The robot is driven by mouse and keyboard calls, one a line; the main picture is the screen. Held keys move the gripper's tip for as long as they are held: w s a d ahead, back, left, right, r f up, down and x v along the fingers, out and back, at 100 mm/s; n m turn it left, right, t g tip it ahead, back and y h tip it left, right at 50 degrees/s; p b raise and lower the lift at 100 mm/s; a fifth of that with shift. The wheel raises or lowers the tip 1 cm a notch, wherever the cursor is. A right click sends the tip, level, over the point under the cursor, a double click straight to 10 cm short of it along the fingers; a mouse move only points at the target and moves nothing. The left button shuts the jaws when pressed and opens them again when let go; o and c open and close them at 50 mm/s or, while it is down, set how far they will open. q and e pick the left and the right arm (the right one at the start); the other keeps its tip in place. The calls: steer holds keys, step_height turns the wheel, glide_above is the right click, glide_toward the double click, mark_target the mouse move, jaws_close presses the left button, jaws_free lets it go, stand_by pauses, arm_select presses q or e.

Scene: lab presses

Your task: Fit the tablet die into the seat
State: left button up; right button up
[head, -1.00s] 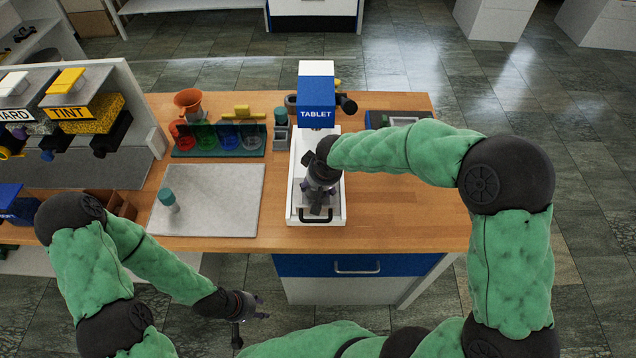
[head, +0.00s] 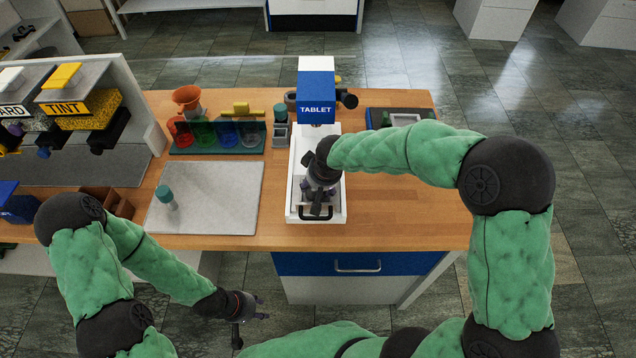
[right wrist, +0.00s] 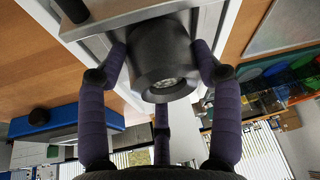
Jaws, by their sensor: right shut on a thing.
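The tablet press (head: 317,90), blue and white with a TABLET label, stands at the back middle of the bench on a white base (head: 335,216). My right gripper (head: 316,205) is over the front of this base. In the right wrist view it is shut on the tablet die (right wrist: 163,62), a dark grey cylinder with a round recess in its near end. Purple fingers press it from both sides. In the head view my gripper hides the die, and the seat cannot be made out. My left gripper (head: 258,308) is open and empty in front of the bench.
A grey mat (head: 225,190) with a teal-capped vial (head: 166,196) lies left of the press. Behind it stand a rack (head: 216,148) of coloured cups and an orange funnel (head: 187,98). The bench (head: 405,205) right of the press is clear at the front.

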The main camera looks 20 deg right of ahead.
steer(key=o, duration=1.6)
steer(key=shift+f, duration=0.1)
steer(key=shift+o, duration=0.2)
steer(key=v, duration=1.2)
